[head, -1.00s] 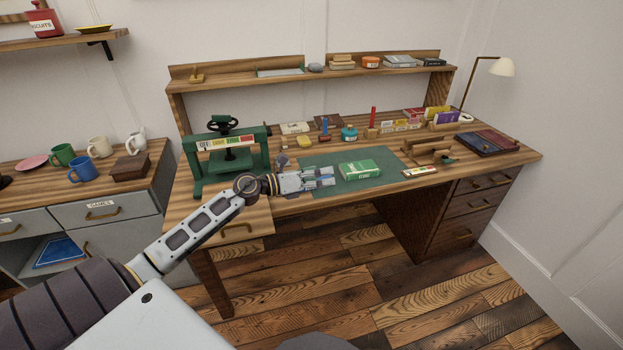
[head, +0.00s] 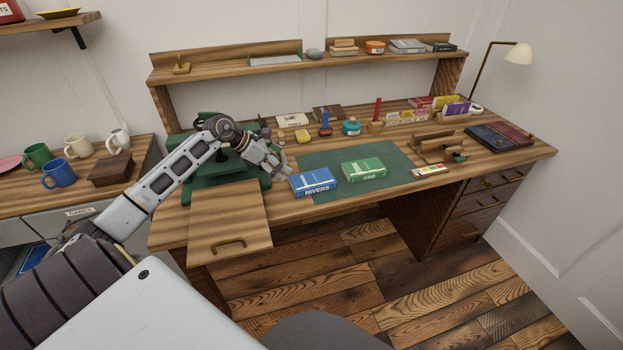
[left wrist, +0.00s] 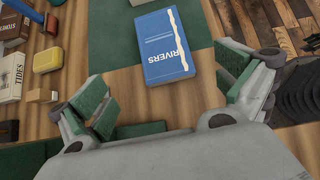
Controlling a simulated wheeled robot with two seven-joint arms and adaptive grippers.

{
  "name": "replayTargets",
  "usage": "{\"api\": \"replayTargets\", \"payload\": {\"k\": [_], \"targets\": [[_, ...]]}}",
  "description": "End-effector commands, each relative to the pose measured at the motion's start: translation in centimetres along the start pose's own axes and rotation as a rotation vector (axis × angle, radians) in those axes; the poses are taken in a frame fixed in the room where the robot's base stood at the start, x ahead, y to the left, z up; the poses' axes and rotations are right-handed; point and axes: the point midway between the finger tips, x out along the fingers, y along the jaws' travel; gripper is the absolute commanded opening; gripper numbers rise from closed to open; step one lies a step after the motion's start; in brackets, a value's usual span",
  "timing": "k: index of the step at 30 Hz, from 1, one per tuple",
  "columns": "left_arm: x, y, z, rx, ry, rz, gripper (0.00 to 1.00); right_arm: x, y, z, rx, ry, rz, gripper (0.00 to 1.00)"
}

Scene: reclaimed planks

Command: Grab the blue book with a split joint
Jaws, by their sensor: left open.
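The blue book (head: 314,184), lettered RIVERS, lies flat on the desk at the left edge of the green mat (head: 320,158). In the left wrist view the blue book (left wrist: 160,50) shows a pale jagged line along its cover next to the spine. My left gripper (head: 282,168) is open and empty, just behind and left of the book. In the left wrist view the book lies beyond and between the spread fingers (left wrist: 170,92), apart from them. My right gripper is not in view.
A green book (head: 364,169) lies on the mat just right of the blue one. A green press (head: 225,190) stands left, partly behind my arm. Small items, a yellow block (head: 302,136) and a teal pot (head: 351,128), stand behind the mat. Bare desk lies in front.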

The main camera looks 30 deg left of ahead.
Motion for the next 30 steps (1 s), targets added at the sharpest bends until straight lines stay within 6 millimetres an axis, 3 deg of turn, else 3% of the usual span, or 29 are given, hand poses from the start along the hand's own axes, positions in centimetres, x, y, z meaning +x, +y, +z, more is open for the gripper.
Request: {"api": "replayTargets", "payload": {"k": [16,30], "targets": [[0.4,0.0,-0.1,0.0,0.003,0.0,1.0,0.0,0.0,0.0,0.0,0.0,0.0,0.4],[4.3,0.0,0.0,-0.001,0.001,0.0,1.0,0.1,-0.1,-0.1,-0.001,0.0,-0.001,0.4]]}}
